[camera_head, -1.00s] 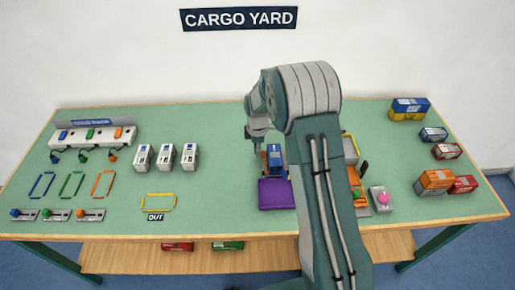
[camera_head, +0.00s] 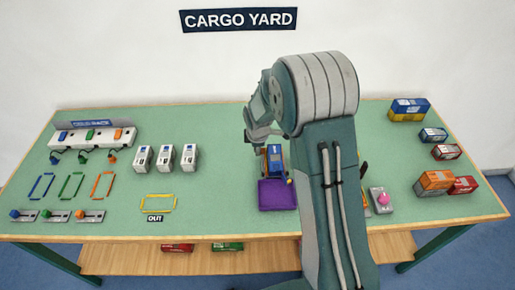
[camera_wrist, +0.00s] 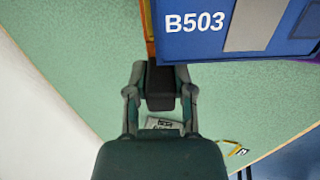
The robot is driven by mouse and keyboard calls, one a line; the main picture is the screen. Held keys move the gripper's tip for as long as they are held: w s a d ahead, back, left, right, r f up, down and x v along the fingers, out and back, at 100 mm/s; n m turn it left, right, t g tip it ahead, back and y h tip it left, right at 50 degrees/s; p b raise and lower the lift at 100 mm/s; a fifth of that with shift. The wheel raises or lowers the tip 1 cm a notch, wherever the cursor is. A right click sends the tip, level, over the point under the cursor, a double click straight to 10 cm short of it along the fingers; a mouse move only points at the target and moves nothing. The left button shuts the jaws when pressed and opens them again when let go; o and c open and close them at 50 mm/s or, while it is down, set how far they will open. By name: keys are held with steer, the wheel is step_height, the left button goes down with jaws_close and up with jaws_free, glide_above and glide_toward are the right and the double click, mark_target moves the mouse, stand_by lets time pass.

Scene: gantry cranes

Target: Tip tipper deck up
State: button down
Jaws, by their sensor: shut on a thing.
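A blue container (camera_head: 275,158) stands just behind the purple tray (camera_head: 278,194), left of my arm. In the wrist view the blue container (camera_wrist: 230,25), marked B503, is close above my fingertips. A narrow orange strip of the tipper deck (camera_wrist: 148,25) shows beside it. Most of the deck is hidden by the container and my arm. My gripper (camera_wrist: 160,85) is shut at the deck's far end; the exact contact is hidden. In the head view my wrist hangs at the container's back left, and my fingertips are hard to see.
A grey box with a pink button (camera_head: 381,199) stands right of my arm. Three white blocks (camera_head: 165,157) and a yellow OUT frame (camera_head: 157,202) lie to the left. Coloured containers (camera_head: 436,181) stand at the right.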

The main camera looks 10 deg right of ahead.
steer(key=shift+s+a+r, duration=0.2)
steer(key=shift+s+r, duration=0.45)
steer(key=shift+s, duration=0.1)
steer(key=shift+s+a+r, duration=0.15)
steer(key=shift+s+r, duration=0.45)
steer(key=shift+s, duration=0.35)
steer(key=shift+f, duration=0.1)
steer(key=shift+c, duration=2.4)
jaws_free()
steer(key=shift+a, duration=0.1)
steer(key=shift+w, duration=0.1)
steer(key=shift+r, duration=0.25)
